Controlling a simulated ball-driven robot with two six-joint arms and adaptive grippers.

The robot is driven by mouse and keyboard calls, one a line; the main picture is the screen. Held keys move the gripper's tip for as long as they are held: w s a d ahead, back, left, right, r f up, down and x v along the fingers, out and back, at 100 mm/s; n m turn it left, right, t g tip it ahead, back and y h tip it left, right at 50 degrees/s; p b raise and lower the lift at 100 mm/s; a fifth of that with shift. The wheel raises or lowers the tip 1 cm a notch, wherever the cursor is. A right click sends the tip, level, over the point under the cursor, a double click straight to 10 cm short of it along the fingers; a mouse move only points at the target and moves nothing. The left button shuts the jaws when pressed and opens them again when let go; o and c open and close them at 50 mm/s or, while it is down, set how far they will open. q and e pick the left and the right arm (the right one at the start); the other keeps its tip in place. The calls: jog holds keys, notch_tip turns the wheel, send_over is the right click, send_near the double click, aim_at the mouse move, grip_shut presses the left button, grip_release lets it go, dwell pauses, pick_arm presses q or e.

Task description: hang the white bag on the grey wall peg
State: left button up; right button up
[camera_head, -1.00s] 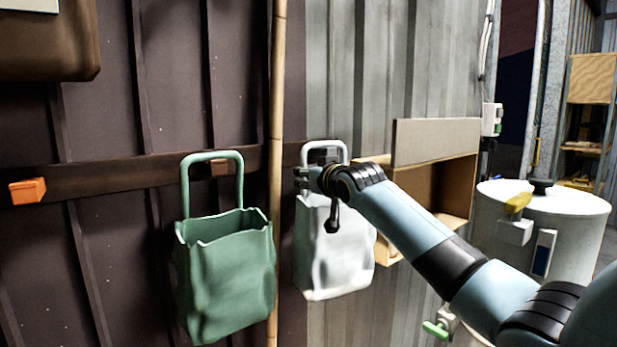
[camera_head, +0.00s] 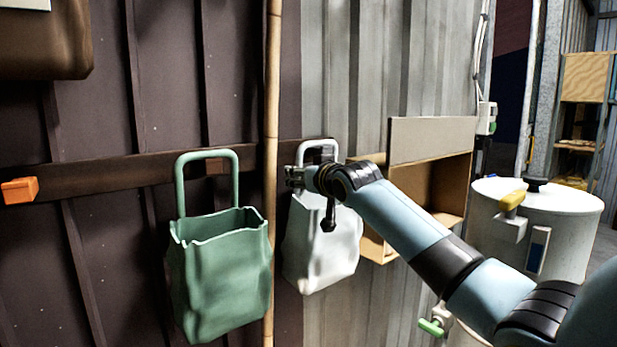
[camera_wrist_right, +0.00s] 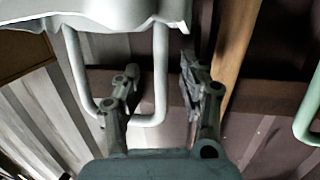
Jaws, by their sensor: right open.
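The white bag (camera_head: 322,255) hangs against the wall at centre, its pale handle loop pointing up. A small dark grey block, apparently the grey wall peg (camera_head: 322,156), shows inside the loop, partly hidden. I cannot tell whether the handle rests on it. My right gripper (camera_head: 293,178) is at the left side of the handle, its arm crossing in front of the bag. In the right wrist view, my right gripper (camera_wrist_right: 160,78) is open, with one leg of the handle between its fingers. The white bag (camera_wrist_right: 100,12) shows at the top there. My left gripper is out of view.
A green bag (camera_head: 220,275) hangs close by on the left, with a bamboo pole (camera_head: 272,100) between the bags. An orange peg (camera_head: 20,190) is at far left. An open wooden box (camera_head: 455,195) and a white drum (camera_head: 560,235) stand on the right.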

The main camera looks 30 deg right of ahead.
jog(key=s+a+r, duration=0.1)
jog(key=s, duration=1)
jog(key=shift+s+a+r, duration=0.25)
jog(key=shift+r, duration=0.1)
jog(key=s+p, duration=0.3)
jog(key=s, duration=0.6)
jog(key=shift+d+p, duration=0.35)
